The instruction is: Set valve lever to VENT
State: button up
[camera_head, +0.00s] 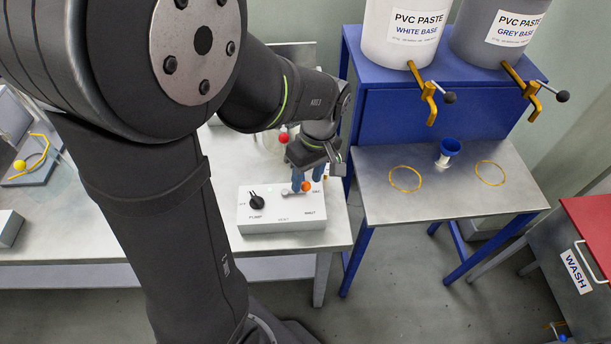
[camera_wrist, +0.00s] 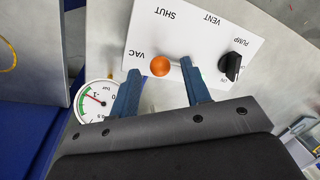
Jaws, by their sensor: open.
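A white control box (camera_head: 270,222) sits on the bench, with PUMP, VENT, SHUT and VAC labels. Its valve lever has an orange ball knob (camera_head: 306,186), also clear in the wrist view (camera_wrist: 160,65). The knob is on the VAC side; the lever's other end is partly hidden by a finger. My gripper (camera_head: 307,176) is above the box with its blue fingers apart. In the wrist view the knob appears between the open fingertips (camera_wrist: 160,70); contact cannot be told. The black PUMP knob (camera_wrist: 231,66) is beside the lever.
A round gauge (camera_wrist: 97,100) stands close to the VAC end of the box. A red-topped item (camera_head: 283,138) is behind my gripper. A blue stand (camera_head: 445,195) with paste buckets (camera_head: 402,45) is at the right. Bare bench lies left of the box.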

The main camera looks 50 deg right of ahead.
jog(key=shift+a+f, duration=0.1)
jog(key=shift+f, duration=0.35)
jog(key=shift+c, duration=0.4)
grip_shut()
